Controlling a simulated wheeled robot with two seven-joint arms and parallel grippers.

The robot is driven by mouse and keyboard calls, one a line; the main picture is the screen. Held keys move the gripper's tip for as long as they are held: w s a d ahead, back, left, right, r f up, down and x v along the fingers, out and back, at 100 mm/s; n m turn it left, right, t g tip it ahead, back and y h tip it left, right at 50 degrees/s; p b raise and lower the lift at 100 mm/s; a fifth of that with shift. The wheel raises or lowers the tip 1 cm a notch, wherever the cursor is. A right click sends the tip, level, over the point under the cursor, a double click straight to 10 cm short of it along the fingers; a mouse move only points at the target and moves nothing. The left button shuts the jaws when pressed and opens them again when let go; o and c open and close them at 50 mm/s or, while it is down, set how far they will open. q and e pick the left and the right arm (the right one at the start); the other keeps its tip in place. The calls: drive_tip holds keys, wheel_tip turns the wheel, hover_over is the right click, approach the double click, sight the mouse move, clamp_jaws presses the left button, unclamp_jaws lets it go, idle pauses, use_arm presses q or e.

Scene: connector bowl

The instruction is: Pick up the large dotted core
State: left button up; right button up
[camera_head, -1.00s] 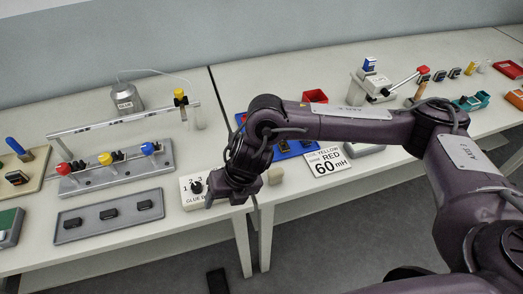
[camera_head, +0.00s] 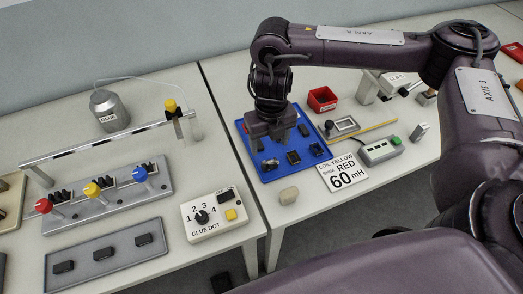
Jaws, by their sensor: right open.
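Several small dark cores lie on the blue mat (camera_head: 272,178): one at the front left (camera_head: 270,165), one in the middle (camera_head: 293,157), one at the right (camera_head: 317,150) and one farther back (camera_head: 304,130). They are too small for me to tell which is large or dotted. My right gripper (camera_head: 272,143) points down over the left-middle of the mat, close behind the front-left core. It is open, and I see nothing held in it. It hides part of the mat. My left gripper is not in view.
A sign reading 60 mH (camera_head: 342,174) and a beige block (camera_head: 288,195) lie in front of the mat. A glue dot box (camera_head: 214,216) stands left across the table gap.

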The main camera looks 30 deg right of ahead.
sight(270, 162)
drive_tip(key=shift+w+f, duration=0.1)
drive_tip(key=shift+f, duration=0.25)
drive_tip(key=f, duration=0.1)
drive_tip(key=s+f, duration=0.1)
drive_tip(key=shift+f+b, duration=0.4)
wheel_tip(270, 162, down, 4)
drive_tip(key=shift+w, duration=0.1)
drive_tip(key=c, duration=1.1)
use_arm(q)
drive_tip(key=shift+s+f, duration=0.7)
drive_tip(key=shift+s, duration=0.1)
use_arm(e)
drive_tip(key=shift+r, duration=0.15)
